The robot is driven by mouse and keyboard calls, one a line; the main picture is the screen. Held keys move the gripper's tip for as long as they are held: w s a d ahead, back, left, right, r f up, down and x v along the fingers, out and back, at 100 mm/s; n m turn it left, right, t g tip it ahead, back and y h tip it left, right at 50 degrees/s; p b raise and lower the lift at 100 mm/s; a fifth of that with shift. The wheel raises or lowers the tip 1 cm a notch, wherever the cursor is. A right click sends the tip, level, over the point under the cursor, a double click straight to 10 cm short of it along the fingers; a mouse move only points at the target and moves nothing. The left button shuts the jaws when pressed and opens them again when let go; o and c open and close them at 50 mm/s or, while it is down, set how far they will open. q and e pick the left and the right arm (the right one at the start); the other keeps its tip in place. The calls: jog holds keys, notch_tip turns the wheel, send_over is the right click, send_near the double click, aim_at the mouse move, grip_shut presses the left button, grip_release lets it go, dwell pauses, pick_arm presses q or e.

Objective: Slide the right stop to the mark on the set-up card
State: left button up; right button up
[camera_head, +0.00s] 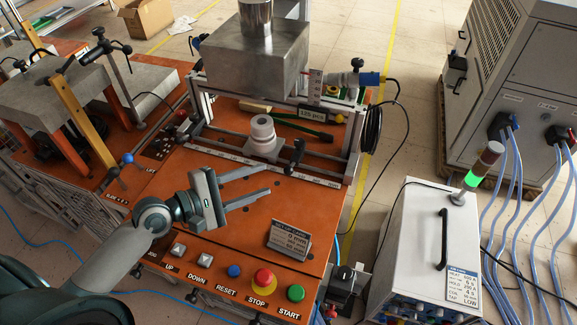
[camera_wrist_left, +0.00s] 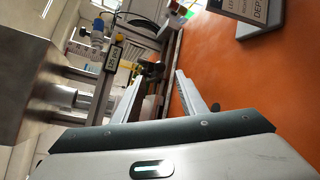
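The right stop (camera_head: 294,155) is a dark clamp-like piece on the rail with a scale strip, right of the white stepped cylinder (camera_head: 263,133). In the left wrist view the dark stop (camera_wrist_left: 152,71) shows beyond the fingertips, roughly between them. My left gripper (camera_head: 267,180) is open and empty over the orange table, a short way in front and left of the stop, apart from it. The set-up card (camera_head: 290,239) stands tilted on the table's front right; a large "0 mm" seems readable, the smaller lines not. It shows partly in the wrist view (camera_wrist_left: 262,12). My right gripper is out of view.
A large metal block (camera_head: 258,62) overhangs the rail. A push-button row with the red stop button (camera_head: 264,279) lines the front edge. A white cabinet (camera_head: 410,245) stands right. The orange surface (camera_head: 235,240) between gripper and card is clear.

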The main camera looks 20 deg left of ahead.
aim_at(285, 172)
pick_arm(q)
jog(key=p+x, duration=0.2)
jog(key=x, duration=0.7)
jog(key=shift+w+d+f, duration=0.15)
jog(key=shift+d, duration=0.05)
grip_shut()
